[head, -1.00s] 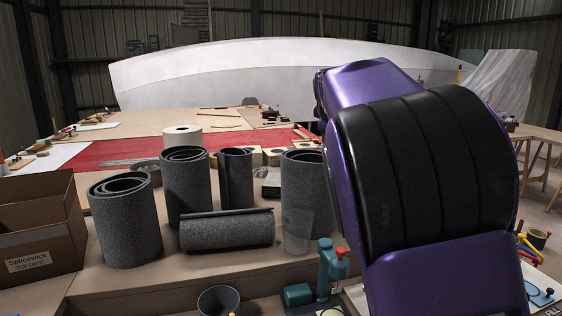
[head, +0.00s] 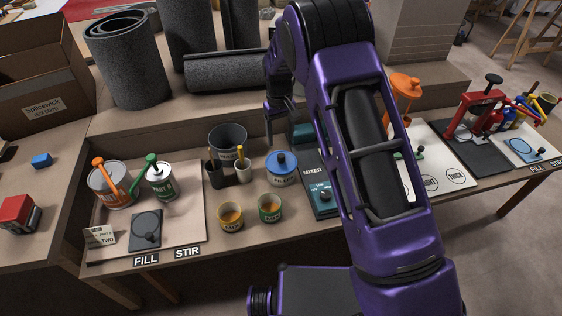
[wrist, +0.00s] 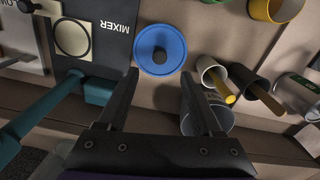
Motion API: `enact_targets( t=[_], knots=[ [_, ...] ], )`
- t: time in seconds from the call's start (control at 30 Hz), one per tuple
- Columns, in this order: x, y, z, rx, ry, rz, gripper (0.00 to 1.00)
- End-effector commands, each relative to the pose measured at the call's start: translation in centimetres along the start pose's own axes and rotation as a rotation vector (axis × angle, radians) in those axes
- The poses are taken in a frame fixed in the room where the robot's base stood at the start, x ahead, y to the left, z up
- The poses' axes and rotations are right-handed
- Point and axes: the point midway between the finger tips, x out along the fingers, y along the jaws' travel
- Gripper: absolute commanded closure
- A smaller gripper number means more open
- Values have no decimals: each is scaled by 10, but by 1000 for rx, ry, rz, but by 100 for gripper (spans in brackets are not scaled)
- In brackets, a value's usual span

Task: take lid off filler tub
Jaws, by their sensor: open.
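The filler tub (head: 282,178) stands on the bench in the middle of the head view, with a round blue lid (head: 281,162) and a dark knob on top. The lid looks seated on the tub. In the wrist view the lid (wrist: 160,48) shows from above, just beyond my fingertips. My gripper (wrist: 159,74) is open and empty, its two fingers spread on either side of the lid's near edge, apart from it. In the head view my gripper (head: 277,122) hangs behind the tub, partly hidden by my arm.
The mixer (head: 321,192) stands right of the tub. Left are a grey bucket (head: 228,138), a dark cup (head: 215,175) and a white cup (head: 243,172) holding sticks. In front are yellow (head: 231,218) and green (head: 269,208) cups.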

Motion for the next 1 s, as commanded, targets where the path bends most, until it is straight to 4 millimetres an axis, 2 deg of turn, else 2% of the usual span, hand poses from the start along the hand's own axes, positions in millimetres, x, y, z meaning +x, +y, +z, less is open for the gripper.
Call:
enact_targets(
  t=[0.03, 0.1, 0.43, 0.7, 0.97, 1.0],
  knots=[
    [12, 0, 1, 0, -3, 0, 33],
    [22, 0, 0, 0, -1, 0, 33],
    [43, 0, 1, -1, 0, 0, 33],
    [82, 0, 3, -2, 0, 0, 33],
    [85, 0, 2, -1, 3, 0, 33],
    [85, 0, 2, -1, 3, 0, 40]
  ],
)
